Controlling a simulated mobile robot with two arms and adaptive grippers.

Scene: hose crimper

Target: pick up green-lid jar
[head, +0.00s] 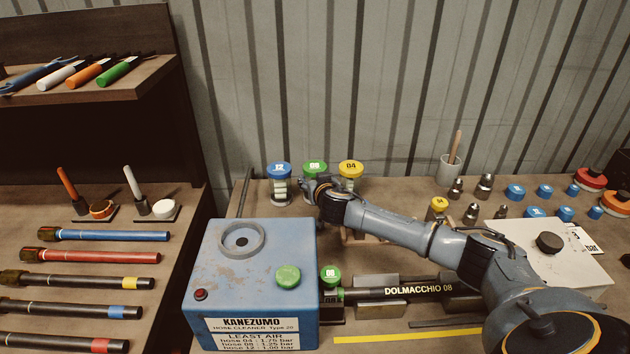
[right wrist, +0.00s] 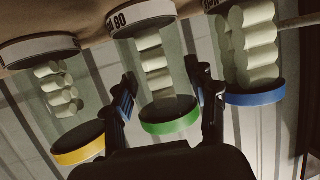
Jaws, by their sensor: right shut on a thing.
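The green-lid jar (head: 315,167) stands at the back of the bench between the blue-lid jar (head: 280,183) and the yellow-lid jar (head: 350,172). It is clear, with white pieces inside. My right gripper (head: 318,188) is shut on the green-lid jar and hides its lower part in the head view. In the right wrist view, which is upside down, the two fingers of the gripper (right wrist: 165,95) lie on either side of the green-lid jar (right wrist: 160,70), just beyond its green lid. My left gripper is not in view.
The yellow-lid jar (right wrist: 68,108) and blue-lid jar (right wrist: 248,60) flank the fingers closely. A blue hose cleaner (head: 255,265) stands in front. Fittings and blue caps (head: 515,192) lie at right. A corrugated wall (head: 400,80) rises behind.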

